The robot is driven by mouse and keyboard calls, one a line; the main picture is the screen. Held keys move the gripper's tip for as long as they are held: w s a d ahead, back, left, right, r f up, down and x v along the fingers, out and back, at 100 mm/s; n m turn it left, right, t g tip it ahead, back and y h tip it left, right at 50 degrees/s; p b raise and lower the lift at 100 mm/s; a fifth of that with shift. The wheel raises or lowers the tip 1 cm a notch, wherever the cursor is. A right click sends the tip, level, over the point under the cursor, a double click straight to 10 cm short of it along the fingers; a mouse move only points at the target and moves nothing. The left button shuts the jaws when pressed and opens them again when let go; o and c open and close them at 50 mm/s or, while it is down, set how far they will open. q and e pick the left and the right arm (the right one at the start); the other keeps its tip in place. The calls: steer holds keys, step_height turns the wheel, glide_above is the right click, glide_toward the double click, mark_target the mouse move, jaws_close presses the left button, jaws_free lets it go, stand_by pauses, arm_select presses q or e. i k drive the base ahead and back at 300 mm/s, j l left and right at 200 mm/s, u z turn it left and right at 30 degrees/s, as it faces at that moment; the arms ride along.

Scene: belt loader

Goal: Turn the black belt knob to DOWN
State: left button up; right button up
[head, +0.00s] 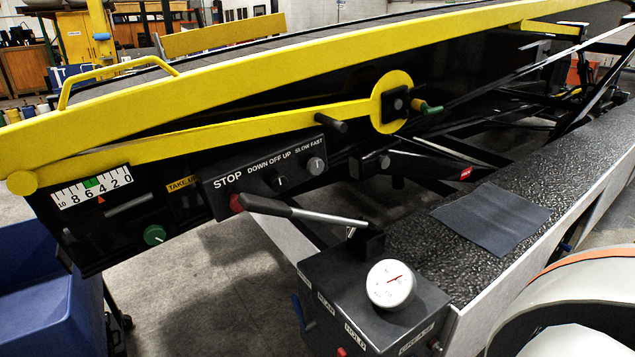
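The black belt knob (281,183) sits on the dark control panel (258,190) on the loader's side, below the printed words DOWN OFF UP. It is small and dark here, and I cannot tell surely which word it points to. To its right on the same panel is a grey knob (316,165) under SLOW FAST. To its left is a red button (236,203) under STOP, close to the tip of a lever's black grip.
The lever (300,213) rises from a box with a round gauge (390,284) and crosses below the panel. A black peg (331,126) sticks out above it. A yellow rail (300,60) runs overhead. A green knob (154,235) is lower left. A dark mat (492,218) lies at right.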

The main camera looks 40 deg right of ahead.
mark_target(278, 184)
steer(key=l+z, duration=0.15)
steer(key=z, duration=0.95)
